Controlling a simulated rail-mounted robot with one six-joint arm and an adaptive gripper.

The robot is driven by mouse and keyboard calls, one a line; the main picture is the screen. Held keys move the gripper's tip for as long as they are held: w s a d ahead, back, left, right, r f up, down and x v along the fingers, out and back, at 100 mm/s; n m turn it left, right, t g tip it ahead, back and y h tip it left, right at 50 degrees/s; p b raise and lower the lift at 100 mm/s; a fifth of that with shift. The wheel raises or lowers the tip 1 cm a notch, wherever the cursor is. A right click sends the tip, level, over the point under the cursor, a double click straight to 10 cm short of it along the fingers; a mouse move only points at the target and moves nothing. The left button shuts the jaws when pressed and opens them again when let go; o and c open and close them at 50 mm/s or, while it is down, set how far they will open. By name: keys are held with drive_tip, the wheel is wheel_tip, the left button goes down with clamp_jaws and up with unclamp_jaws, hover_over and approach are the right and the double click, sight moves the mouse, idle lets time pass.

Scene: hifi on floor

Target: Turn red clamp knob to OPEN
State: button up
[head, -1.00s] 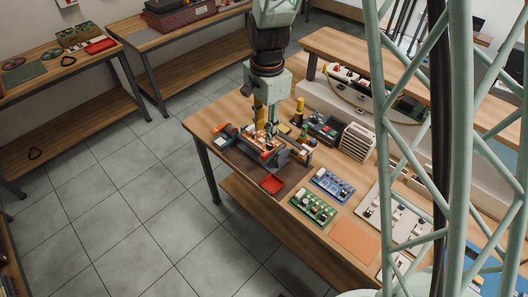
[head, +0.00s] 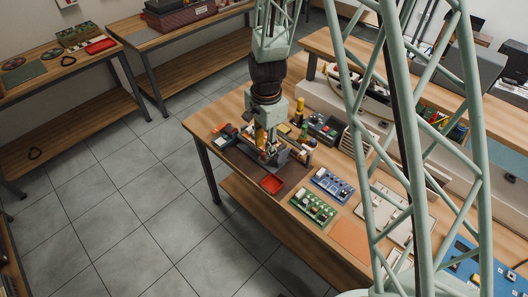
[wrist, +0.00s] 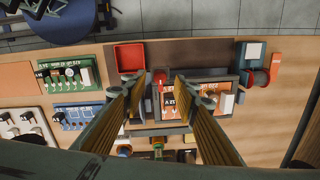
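My gripper (wrist: 158,86) is open, with its two fingers apart above a dark fixture (wrist: 206,76) in the wrist view. A small red part (wrist: 159,79), which looks like the red clamp knob, shows between the fingertips. I cannot tell its exact height or whether the fingers touch it. Any OPEN marking is unreadable. An orange board (wrist: 172,106) with a white part sits in the fixture and is partly hidden by the right finger.
A red tray (wrist: 129,57) lies beside the fixture, also visible in the head view (head: 271,184). A green board (head: 313,207) and a blue board (head: 332,185) lie to its right. A dark box with a red round part (wrist: 261,77) stands right of the fixture.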

drive_tip(key=shift+f, duration=1.65)
drive_tip(key=shift+c, duration=0.6)
drive_tip(key=c, duration=0.7)
